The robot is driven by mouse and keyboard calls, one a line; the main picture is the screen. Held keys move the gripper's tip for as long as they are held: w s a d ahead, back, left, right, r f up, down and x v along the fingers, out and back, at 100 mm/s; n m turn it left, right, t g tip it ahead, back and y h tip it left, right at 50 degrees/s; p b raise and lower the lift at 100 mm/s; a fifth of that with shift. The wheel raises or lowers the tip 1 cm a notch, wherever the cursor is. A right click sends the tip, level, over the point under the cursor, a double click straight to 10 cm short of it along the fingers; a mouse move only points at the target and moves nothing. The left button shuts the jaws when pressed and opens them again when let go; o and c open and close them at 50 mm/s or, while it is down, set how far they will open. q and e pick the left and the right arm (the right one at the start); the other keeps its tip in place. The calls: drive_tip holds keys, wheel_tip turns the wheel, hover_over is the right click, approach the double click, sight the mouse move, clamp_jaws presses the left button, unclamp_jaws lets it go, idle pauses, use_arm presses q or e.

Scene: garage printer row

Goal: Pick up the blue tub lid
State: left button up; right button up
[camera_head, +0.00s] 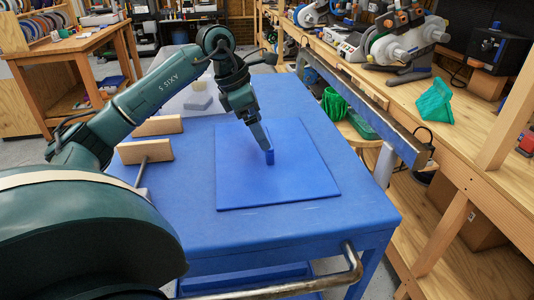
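The blue tub lid (290,185) is a flat, square blue sheet lying on the blue cart top (190,220). A small upright blue piece (269,158) stands near its middle, apparently a knob or handle. My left gripper (267,150) points down at this piece, with its fingertips at or right beside it. The fingers overlap in this view, so I cannot tell whether they are shut on it. The lid appears flat on the cart. My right gripper is out of view.
Wooden blocks (146,151) lie on the cart's left side, and a clear container (195,95) is behind. A long wooden workbench (420,100) with spools and a green object (435,102) runs along the right. A metal handle bar (300,287) is at the cart's front.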

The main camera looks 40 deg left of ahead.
use_arm(q)
drive_tip(key=x, duration=0.5)
drive_tip(key=shift+w, duration=0.2)
drive_tip(key=shift+r, duration=0.1)
drive_tip(key=shift+c, duration=0.3)
drive_tip(key=c, duration=0.6)
drive_tip(key=shift+c, duration=0.7)
drive_tip(key=shift+r, duration=0.15)
